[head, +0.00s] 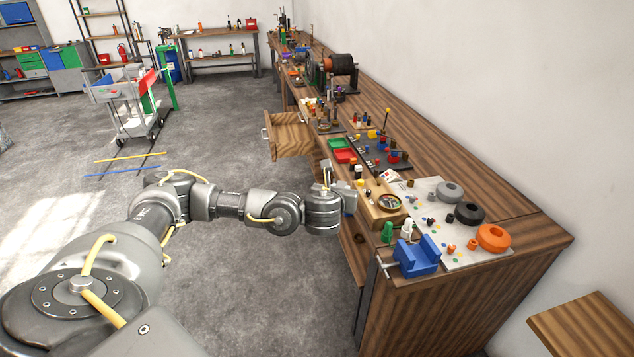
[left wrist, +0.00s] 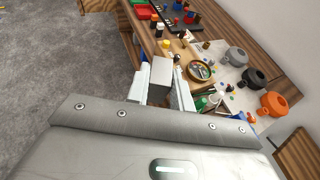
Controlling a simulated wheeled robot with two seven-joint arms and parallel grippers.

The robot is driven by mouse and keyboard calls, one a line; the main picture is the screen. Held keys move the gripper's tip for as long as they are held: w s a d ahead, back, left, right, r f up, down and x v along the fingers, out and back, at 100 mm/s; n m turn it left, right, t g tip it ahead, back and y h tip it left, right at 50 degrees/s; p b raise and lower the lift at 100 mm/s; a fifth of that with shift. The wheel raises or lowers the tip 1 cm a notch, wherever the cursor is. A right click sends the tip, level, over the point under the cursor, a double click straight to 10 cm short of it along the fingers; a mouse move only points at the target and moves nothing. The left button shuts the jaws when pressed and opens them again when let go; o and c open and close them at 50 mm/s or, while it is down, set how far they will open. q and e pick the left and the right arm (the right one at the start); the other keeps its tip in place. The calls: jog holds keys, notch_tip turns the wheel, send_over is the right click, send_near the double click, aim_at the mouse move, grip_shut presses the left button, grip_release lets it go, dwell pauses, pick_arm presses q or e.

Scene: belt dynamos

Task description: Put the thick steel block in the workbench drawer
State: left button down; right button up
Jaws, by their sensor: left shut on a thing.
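The thick steel block (left wrist: 162,71) is a plain grey block, seen in the left wrist view between the two pale fingers of my left gripper. My left gripper (head: 343,184) is shut on it and holds it near the front edge of the workbench (head: 480,178), beside the wooden tray. In the head view the block is hard to make out behind the gripper. The workbench drawer (head: 289,136) is pulled out from the bench front, farther along and to the left of the gripper. My right gripper is in neither view.
A wooden tray with a round dish (head: 389,202), a blue vise (head: 417,257), a white mat (head: 452,222) with grey, black and orange rings, and red and green bins (head: 343,150) crowd the bench near the gripper. A cart (head: 128,105) stands farther back.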

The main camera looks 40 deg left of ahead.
pick_arm(q)
jog(key=s+d+r+m+h+b, duration=0.1)
jog(key=s+d+m+h+b, duration=0.1)
jog(key=s+d, duration=0.2)
jog(key=s+d+r+m+t+h+b, duration=0.1)
jog(key=s+d+m+h+b, duration=0.1)
jog(key=d, duration=0.7)
jog(key=shift+s+d+h, duration=0.15)
jog(key=shift+s+h, duration=0.25)
jog(key=shift+s, duration=0.45)
